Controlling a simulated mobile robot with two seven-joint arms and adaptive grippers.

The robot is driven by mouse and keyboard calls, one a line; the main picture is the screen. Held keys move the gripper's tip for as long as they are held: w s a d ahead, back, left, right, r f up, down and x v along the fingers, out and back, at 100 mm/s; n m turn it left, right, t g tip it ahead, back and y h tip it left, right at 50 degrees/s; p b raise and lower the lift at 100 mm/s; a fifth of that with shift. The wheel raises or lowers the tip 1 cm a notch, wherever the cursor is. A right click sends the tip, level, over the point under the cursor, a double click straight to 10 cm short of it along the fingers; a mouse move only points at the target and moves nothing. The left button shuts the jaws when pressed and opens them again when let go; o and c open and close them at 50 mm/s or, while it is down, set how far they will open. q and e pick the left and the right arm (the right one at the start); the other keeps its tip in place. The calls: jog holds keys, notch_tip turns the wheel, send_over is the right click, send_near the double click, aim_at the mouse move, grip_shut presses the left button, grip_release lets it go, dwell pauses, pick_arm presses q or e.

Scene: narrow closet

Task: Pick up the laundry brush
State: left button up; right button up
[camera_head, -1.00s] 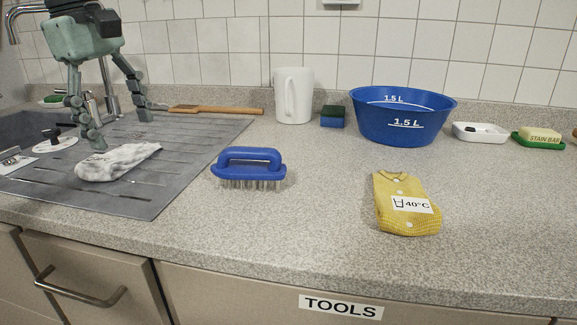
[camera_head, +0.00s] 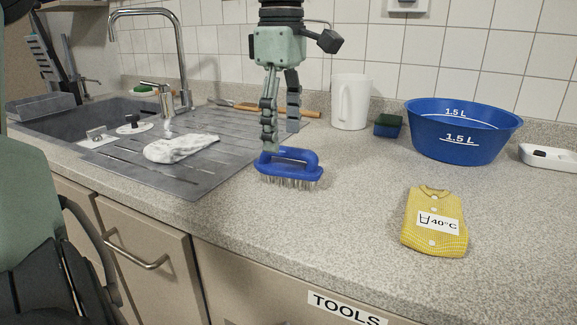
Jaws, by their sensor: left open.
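The laundry brush (camera_head: 290,163) has a blue handle and pale bristles. It stands bristles down on the grey speckled counter (camera_head: 330,215), just right of the sink's drainboard. My left gripper (camera_head: 282,140) points down at the brush with its fingers apart and nothing held. One fingertip overlaps the left end of the handle in the picture; the other shows above and behind it. Whether a finger touches the brush, I cannot tell. My right gripper is not in view.
A white sock-like cloth (camera_head: 181,148) lies on the drainboard (camera_head: 175,180). Behind the brush are a wooden-handled tool (camera_head: 300,113), a white jug (camera_head: 350,102) and a sponge (camera_head: 387,126). A blue basin (camera_head: 460,130) and folded yellow garment (camera_head: 434,222) are to the right.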

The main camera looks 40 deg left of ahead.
aim_at(286, 147)
pick_arm(q)
jog(key=f, duration=0.4)
jog(key=shift+w+d+f, duration=0.15)
jog(key=shift+d+f, duration=0.05)
jog(key=shift+f, duration=0.1)
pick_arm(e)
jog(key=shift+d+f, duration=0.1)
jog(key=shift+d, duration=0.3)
pick_arm(q)
jog(key=c, duration=1.3)
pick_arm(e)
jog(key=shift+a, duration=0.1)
pick_arm(q)
jog(key=shift+r, duration=0.15)
notch_tip(286, 147, up, 4)
jog(key=shift+r, duration=0.1)
jog(key=s+a+r, duration=0.4)
jog(key=s+a, duration=0.1)
jog(key=s+a+r, duration=0.2)
jog(key=s+a, duration=0.1)
jog(key=shift+s+a+r+b, duration=0.1)
jog(key=shift+s+r+b, duration=0.05)
jog(key=shift+r+b, duration=0.2)
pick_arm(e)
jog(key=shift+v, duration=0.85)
